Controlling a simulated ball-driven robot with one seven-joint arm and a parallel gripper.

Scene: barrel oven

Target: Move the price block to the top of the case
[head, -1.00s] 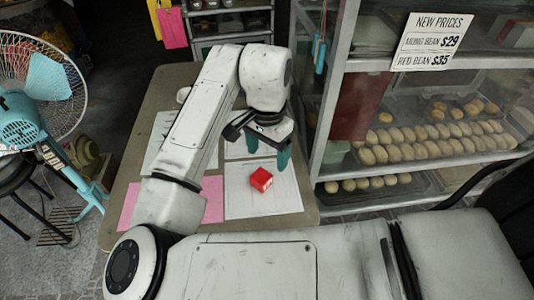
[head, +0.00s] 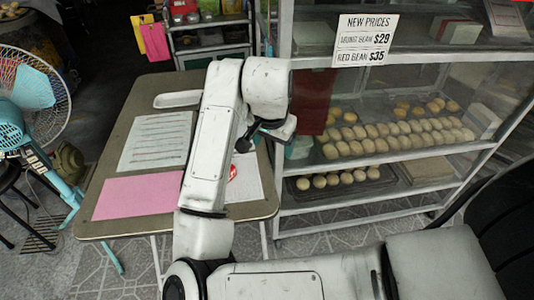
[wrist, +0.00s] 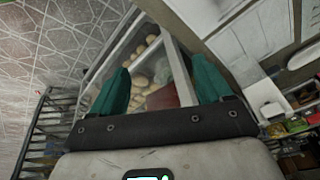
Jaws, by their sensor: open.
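In the head view the fingers are mostly hidden by my wrist, beside the case's left post.
The table (head: 125,120) also bears a pink sheet (head: 138,196), a printed white sheet (head: 158,141) and a small white tray (head: 177,99). A price sign (head: 365,40) hangs on the case. Trays of buns (head: 340,180) fill its shelves. A fan (head: 30,85) stands at left.

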